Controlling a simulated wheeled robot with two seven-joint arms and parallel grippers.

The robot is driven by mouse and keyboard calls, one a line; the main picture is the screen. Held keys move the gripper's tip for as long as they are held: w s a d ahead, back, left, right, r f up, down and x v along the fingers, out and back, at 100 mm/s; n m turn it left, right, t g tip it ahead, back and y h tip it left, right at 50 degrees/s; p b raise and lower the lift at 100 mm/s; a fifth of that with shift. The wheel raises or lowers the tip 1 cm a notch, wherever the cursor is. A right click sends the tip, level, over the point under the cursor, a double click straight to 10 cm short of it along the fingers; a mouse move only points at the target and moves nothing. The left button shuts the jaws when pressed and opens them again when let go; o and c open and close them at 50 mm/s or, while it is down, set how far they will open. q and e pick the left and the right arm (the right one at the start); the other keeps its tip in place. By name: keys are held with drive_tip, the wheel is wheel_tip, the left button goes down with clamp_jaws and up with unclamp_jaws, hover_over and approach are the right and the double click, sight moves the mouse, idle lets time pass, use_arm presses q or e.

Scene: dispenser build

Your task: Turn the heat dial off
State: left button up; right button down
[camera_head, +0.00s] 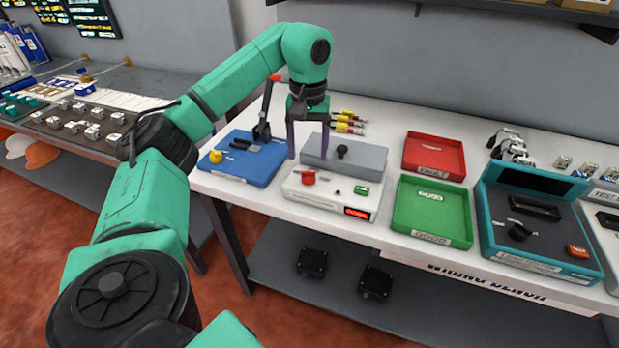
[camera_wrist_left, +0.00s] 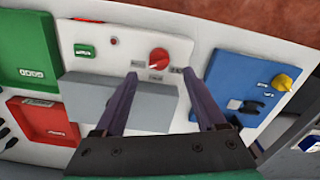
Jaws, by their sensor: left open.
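A red dial (camera_head: 308,178) sits on top of a white box (camera_head: 335,197) on the bench. The dial also shows in the wrist view (camera_wrist_left: 159,56), with a pale pointer mark and small labels around it that are too small to read. My left gripper (camera_head: 308,157) is open and empty above the box. In the wrist view its two fingertips (camera_wrist_left: 160,73) point down, one on each side of the dial's line, with the dial just beyond them and apparently apart from them. My right gripper is not in view.
A grey block (camera_head: 362,160) with a black knob (camera_head: 342,151) stands behind the white box. A blue station (camera_head: 240,165) with an upright lever is at the left. Green (camera_head: 430,212) and red (camera_head: 440,155) trays and a teal device (camera_head: 535,245) stand at the right.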

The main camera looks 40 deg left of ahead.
sight(308, 172)
use_arm(q)
wheel_tip(308, 172, down, 6)
drive_tip(key=shift+r, duration=0.1)
clamp_jaws()
